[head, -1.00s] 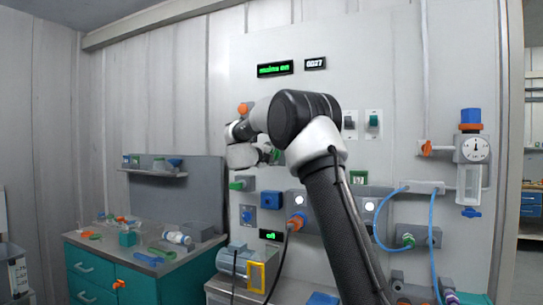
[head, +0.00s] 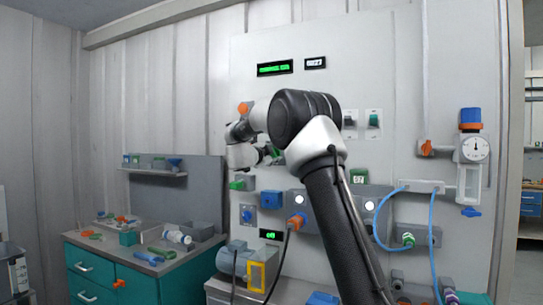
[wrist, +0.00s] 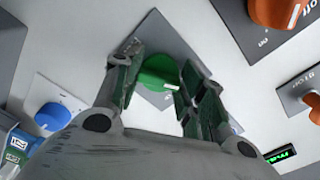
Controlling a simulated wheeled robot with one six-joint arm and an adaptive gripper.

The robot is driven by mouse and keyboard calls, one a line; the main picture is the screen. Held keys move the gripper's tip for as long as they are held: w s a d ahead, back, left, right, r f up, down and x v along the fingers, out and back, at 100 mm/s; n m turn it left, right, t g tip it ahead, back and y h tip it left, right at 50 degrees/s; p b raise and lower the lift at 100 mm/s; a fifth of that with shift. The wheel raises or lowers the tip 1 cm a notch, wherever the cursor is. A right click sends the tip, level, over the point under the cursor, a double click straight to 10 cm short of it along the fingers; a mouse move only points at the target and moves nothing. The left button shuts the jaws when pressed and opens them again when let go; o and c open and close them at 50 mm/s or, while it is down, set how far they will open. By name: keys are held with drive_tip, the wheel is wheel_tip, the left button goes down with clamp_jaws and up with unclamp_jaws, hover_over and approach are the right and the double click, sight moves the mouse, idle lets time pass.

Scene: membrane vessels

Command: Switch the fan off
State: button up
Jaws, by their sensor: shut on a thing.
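In the wrist view a round green knob (wrist: 158,72) on a square grey plate (wrist: 165,30) sits between the two fingers of my gripper (wrist: 162,68), which is shut on it. In the head view my gripper (head: 266,155) is close against the wall panel, and a bit of green (head: 278,153) shows at its tips, partly hidden by my arm. I cannot read any label that marks a fan control.
A blue knob (wrist: 53,115) is left of my gripper, and an orange knob (wrist: 280,12) is at upper right. A teal bench (head: 95,268) stands left.

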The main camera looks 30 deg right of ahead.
drive_tip(key=shift+f, duration=0.1)
idle(0.3)
drive_tip(key=o, duration=1)
drive_tip(key=shift+o, duration=0.2)
drive_tip(key=shift+a, duration=0.15)
drive_tip(key=v, duration=1.1)
drive_tip(key=shift+s+a, duration=0.25)
drive_tip(key=shift+s, duration=0.1)
drive_tip(key=shift+w+a, duration=0.1)
